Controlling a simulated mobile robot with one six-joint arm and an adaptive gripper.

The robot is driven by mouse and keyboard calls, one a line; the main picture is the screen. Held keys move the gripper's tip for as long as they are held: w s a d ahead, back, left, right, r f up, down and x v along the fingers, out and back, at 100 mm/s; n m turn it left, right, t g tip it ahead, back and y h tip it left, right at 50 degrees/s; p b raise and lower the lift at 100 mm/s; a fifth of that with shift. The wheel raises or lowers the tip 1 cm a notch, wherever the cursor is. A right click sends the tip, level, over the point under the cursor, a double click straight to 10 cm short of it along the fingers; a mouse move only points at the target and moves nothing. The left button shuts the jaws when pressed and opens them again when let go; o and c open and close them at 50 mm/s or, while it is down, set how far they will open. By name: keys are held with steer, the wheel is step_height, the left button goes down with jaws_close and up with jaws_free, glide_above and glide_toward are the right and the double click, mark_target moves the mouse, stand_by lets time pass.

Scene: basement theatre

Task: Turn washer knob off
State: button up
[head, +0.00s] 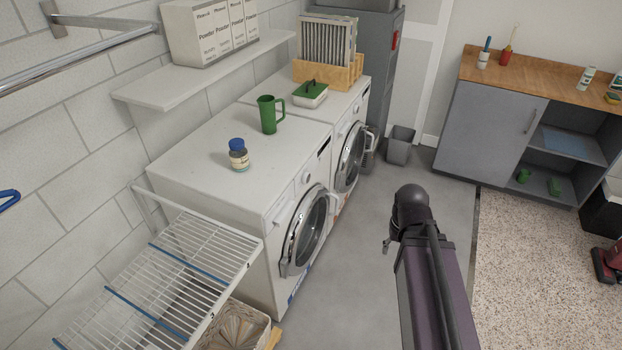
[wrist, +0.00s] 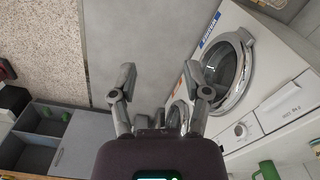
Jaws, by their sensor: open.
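Two white front-loading machines stand side by side along the wall. The nearer machine (head: 215,160) has a round door with a silver ring and a round white knob (head: 306,178) on its upper front panel. In the wrist view this knob (wrist: 240,130) shows to the right of my gripper, near a drawer front (wrist: 283,100) and the round door (wrist: 228,68). The farther machine (head: 345,112) has a similar door. My gripper (wrist: 160,78) is open and empty, with its fingers apart over the floor in front of the machines, touching nothing visible.
A green mug (head: 269,113), a blue-lidded jar (head: 239,155), a green-lidded container (head: 310,94) and a wooden crate (head: 328,72) sit on the machines. A wire rack (head: 165,275) stands at the near left. A grey cabinet (head: 487,125) is at right. The floor between is clear.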

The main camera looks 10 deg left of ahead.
steer(key=o, duration=0.3)
steer(key=shift+f, duration=0.1)
steer(key=m+t+y+b, duration=0.6)
steer(key=m+y+b, duration=1.35)
steer(key=b, duration=1.25)
glide_toward(308, 177)
steer(key=s+d+r+m+h, duration=0.1)
steer(key=s+d+m+h, duration=0.1)
steer(key=d+m+h, duration=0.15)
steer(key=shift+w+d+r+n+y, duration=0.15)
steer(key=shift+d+r+n+y, duration=0.15)
steer(key=shift+d+n+y, duration=0.2)
steer(key=shift+a, duration=0.15)
steer(key=x, duration=1.3)
steer(key=shift+w+a, duration=0.1)
steer(key=shift+a, duration=0.2)
